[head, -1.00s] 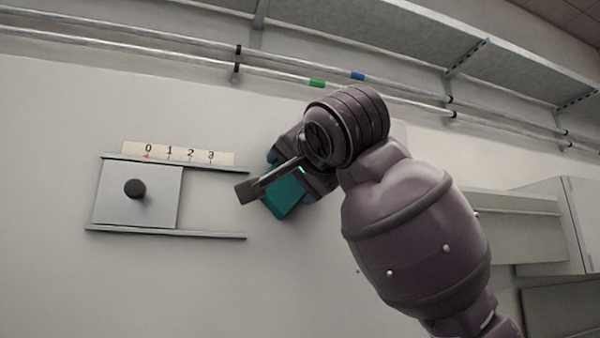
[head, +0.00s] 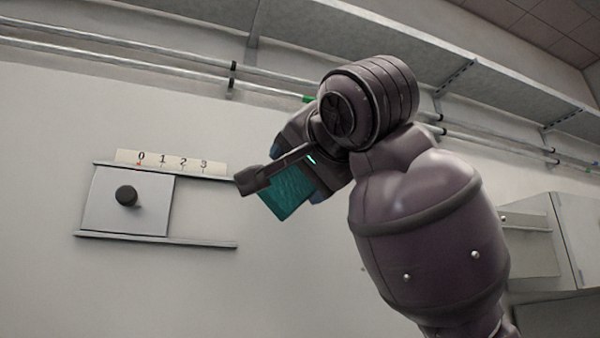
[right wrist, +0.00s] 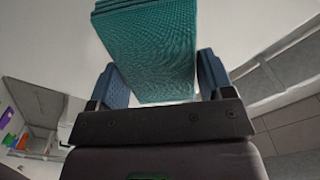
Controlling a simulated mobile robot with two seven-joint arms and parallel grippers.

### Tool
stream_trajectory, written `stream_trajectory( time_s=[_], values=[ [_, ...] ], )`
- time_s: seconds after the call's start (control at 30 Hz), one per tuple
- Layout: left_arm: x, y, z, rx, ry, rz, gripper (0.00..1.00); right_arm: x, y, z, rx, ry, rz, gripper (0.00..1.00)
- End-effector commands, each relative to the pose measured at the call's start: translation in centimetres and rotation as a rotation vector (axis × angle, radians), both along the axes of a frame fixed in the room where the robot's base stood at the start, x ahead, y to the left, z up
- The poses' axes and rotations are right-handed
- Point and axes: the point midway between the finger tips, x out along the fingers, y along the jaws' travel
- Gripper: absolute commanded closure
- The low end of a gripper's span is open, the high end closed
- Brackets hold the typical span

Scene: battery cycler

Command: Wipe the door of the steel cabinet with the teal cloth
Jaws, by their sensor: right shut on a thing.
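The teal cloth (head: 290,192) is a thick folded block held in my right gripper (head: 298,174). In the right wrist view the cloth (right wrist: 155,50) sits between the two blue fingers, which are shut on it. In the head view a dark wrist part covers some of the cloth. The cloth is in front of a large pale surface (head: 260,290); I cannot tell whether it touches it, nor whether this surface is the steel cabinet's door. My left gripper is not in view.
A sliding plate with a black knob (head: 126,196) sits between two rails at left, under a scale (head: 170,162) marked 0 to 3. Metal pipes (head: 150,53) and a grey shelf (head: 370,35) run above. A pale box-like cabinet (head: 570,235) is at the right edge.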

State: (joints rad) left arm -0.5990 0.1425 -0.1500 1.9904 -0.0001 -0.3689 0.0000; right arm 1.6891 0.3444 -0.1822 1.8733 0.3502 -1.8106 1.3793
Motion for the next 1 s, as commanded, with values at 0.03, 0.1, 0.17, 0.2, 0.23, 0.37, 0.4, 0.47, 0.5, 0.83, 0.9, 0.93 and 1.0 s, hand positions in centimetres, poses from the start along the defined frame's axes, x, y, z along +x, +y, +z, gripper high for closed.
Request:
stream_trajectory(
  time_s=[0.03, 0.1, 0.17, 0.2, 0.23, 0.37, 0.4, 0.47, 0.5, 0.83, 0.9, 0.93, 1.0],
  values=[
    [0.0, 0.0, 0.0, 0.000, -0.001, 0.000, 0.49, 0.0, 0.0, 0.0, 0.000, 0.000, 0.000, 0.45],
    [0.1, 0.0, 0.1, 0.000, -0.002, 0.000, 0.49, 0.0, 0.0, 0.0, 0.000, 0.000, 0.000, 0.45],
    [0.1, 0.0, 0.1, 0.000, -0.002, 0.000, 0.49, 0.0, 0.0, 0.0, 0.000, 0.000, 0.000, 0.45],
    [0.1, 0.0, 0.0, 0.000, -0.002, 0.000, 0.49, -0.1, 0.0, 0.0, 0.000, -0.001, 0.001, 0.45],
    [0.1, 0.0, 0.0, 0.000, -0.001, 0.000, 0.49, -0.1, 0.0, 0.0, 0.000, -0.001, 0.001, 0.45],
    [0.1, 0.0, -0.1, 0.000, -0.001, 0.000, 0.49, -0.8, -0.2, 0.0, 0.000, -0.001, 0.001, 0.45],
    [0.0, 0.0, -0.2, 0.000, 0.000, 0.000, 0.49, -1.1, -0.3, 0.1, 0.001, -0.001, 0.001, 0.45],
    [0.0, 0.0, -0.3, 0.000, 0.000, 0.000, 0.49, -1.5, -0.5, 0.0, 0.001, -0.001, 0.001, 0.45],
    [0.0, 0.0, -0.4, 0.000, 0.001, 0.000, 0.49, -1.9, -0.6, 0.0, 0.001, -0.001, 0.001, 0.45],
    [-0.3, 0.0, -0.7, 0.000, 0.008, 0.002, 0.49, -2.8, -0.9, 0.0, 0.000, 0.000, 0.000, 0.45],
    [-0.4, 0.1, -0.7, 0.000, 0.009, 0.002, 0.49, -2.8, -0.9, 0.0, 0.000, 0.000, 0.000, 0.45],
    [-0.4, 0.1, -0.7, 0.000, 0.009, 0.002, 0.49, -2.8, -0.9, 0.0, 0.000, 0.000, 0.000, 0.45],
    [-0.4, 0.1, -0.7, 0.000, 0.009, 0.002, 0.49, -2.8, -0.9, 0.0, 0.000, 0.000, 0.000, 0.45]
  ],
)
